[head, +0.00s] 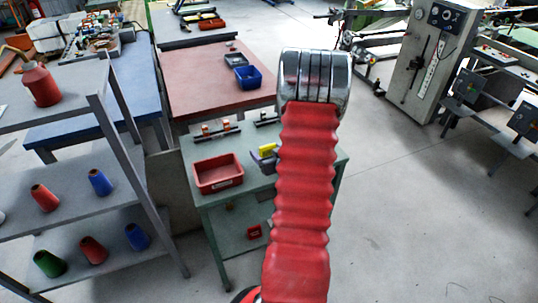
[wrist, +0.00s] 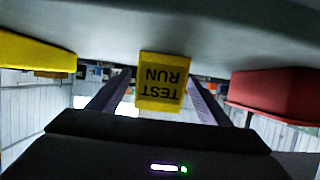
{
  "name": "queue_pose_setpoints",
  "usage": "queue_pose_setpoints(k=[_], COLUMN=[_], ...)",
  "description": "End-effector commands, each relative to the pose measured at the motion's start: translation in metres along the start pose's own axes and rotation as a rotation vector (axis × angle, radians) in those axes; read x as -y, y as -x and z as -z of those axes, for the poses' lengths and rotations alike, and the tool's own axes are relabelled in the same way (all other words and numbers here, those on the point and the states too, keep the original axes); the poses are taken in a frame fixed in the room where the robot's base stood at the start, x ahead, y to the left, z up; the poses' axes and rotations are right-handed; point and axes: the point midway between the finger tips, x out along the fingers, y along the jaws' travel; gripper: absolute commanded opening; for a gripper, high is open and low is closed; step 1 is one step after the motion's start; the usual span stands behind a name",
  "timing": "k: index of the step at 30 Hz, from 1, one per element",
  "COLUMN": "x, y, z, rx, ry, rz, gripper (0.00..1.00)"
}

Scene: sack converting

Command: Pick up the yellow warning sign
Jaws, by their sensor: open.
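The yellow warning sign (wrist: 163,82) reads "TEST RUN" upside down in the wrist view. It stands against the grey-green tabletop (wrist: 160,30), which fills the top of that picture. My gripper (wrist: 158,90) is open, with one dark finger on each side of the sign in the picture. I cannot tell whether the fingers touch it. In the head view a small yellow piece (head: 267,150), probably the sign, shows on the green table (head: 238,205) just left of my red arm. My arm hides much of that area.
A red bin (head: 218,174) stands left on the table; a red bin side (wrist: 275,92) shows right in the wrist view. Another yellow object (wrist: 38,52) is at left there. Shelves with cones (head: 45,198) stand left of the table. The floor (head: 430,210) at right is clear.

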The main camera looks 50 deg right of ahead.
Motion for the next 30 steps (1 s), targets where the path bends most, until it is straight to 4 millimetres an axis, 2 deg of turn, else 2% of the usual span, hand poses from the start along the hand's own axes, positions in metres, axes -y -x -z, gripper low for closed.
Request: queue_pose_setpoints(k=[3,8,24,30], x=[-0.001,-0.001,-0.001,-0.002], y=[-0.017,-0.030,-0.031,-0.030], z=[-0.001,0.000,0.000,0.000], rx=[0.001,0.000,0.001,0.001], ry=[0.000,0.000,-0.001,-0.001], rz=[0.001,0.000,-0.001,-0.001], gripper=[0.72,0.72,0.72,0.59])
